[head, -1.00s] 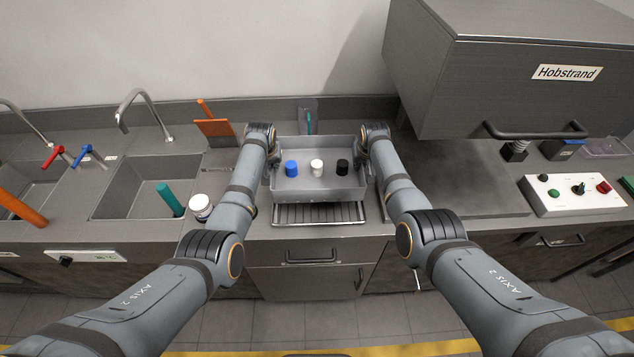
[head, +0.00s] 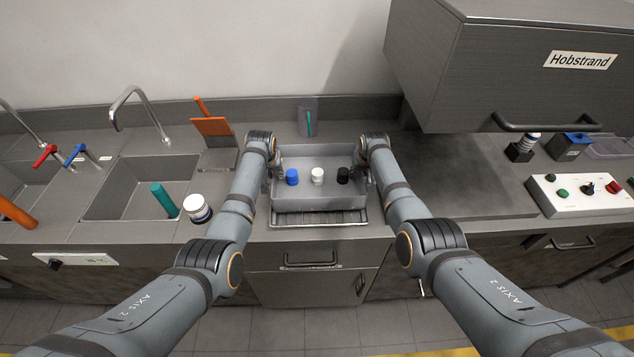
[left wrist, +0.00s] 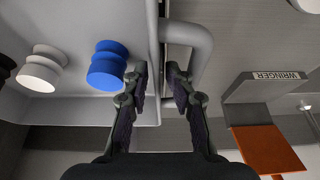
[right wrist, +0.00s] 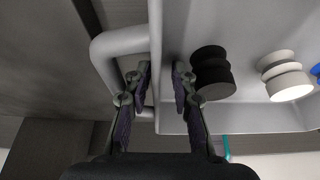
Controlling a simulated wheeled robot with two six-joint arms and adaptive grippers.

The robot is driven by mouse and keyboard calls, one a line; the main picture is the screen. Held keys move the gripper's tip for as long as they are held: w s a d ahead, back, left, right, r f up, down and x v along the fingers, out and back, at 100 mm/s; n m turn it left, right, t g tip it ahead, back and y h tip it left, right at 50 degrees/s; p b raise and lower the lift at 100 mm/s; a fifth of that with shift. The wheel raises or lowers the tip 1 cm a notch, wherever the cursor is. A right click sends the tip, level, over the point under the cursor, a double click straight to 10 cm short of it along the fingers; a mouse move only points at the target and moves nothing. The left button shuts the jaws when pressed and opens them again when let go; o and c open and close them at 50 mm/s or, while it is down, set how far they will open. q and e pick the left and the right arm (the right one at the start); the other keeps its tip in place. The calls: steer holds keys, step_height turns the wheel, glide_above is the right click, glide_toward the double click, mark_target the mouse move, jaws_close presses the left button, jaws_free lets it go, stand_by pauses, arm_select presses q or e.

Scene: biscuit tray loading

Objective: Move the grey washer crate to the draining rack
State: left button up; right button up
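The grey washer crate (head: 318,199) is in the middle of the counter in the head view, with a blue, a white and a black piece in it. It looks level. The draining rack (head: 318,220) is a slatted tray; only its front strip shows, the crate hides the rest. I cannot tell whether the crate touches it.
A white jar (head: 197,209) stands left of my left forearm, beside a sink (head: 120,200) holding a teal stick. An orange-bladed scraper (head: 213,127) is behind. The grey Hobstrand hood (head: 500,80) overhangs the right. A clear holder (head: 307,118) stands behind the crate.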

arm_select(q)
steer(key=v, duration=0.8)
arm_select(e)
steer(key=v, duration=1.2)
